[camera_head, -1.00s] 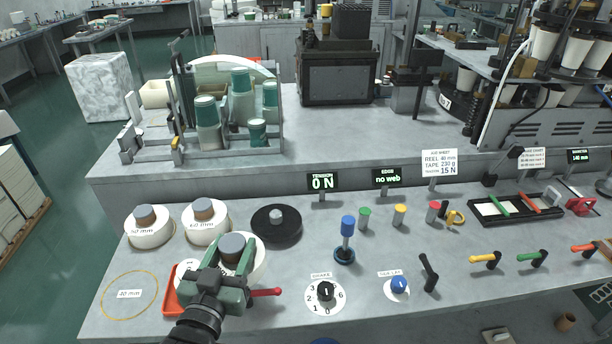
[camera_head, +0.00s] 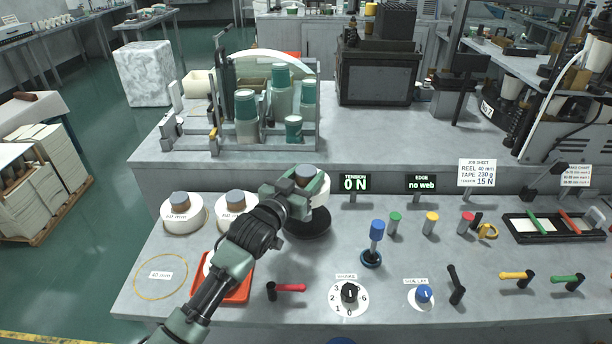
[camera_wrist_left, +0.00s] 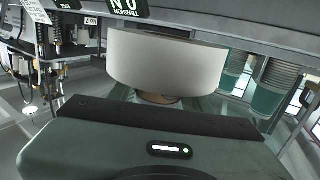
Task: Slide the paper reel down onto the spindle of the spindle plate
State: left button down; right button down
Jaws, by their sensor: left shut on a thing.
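My left gripper (camera_head: 292,192) is shut on the white paper reel with its grey-brown core (camera_head: 320,190), above the spindle plate. In the left wrist view the reel (camera_wrist_left: 165,62) is a broad white band in front of the gripper, with part of its brown core below. The spindle plate (camera_head: 318,228) is a black disc on the bench; the reel seems to hang over it, apart from it. The spindle is hidden behind the reel and gripper, so I cannot tell how well they line up. My right gripper is not in view.
Two more white reels (camera_head: 181,213) stand at the left. A red tray (camera_head: 237,290) lies partly under my left arm. A red-handled lever (camera_head: 290,288) and a blue-topped post (camera_head: 376,232) stand nearby. The tension display (camera_head: 354,184) behind reads 0 N.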

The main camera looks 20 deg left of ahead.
pick_arm(q)
jog(key=shift+r+p, duration=0.2)
jog(key=shift+p, duration=0.2)
jog(key=shift+f+b, duration=1.35)
jog(key=shift+f, duration=1)
jog(key=shift+p, duration=0.45)
jog(key=shift+f+b, duration=1.35)
jog(key=shift+f, duration=0.85)
dwell(0.3)
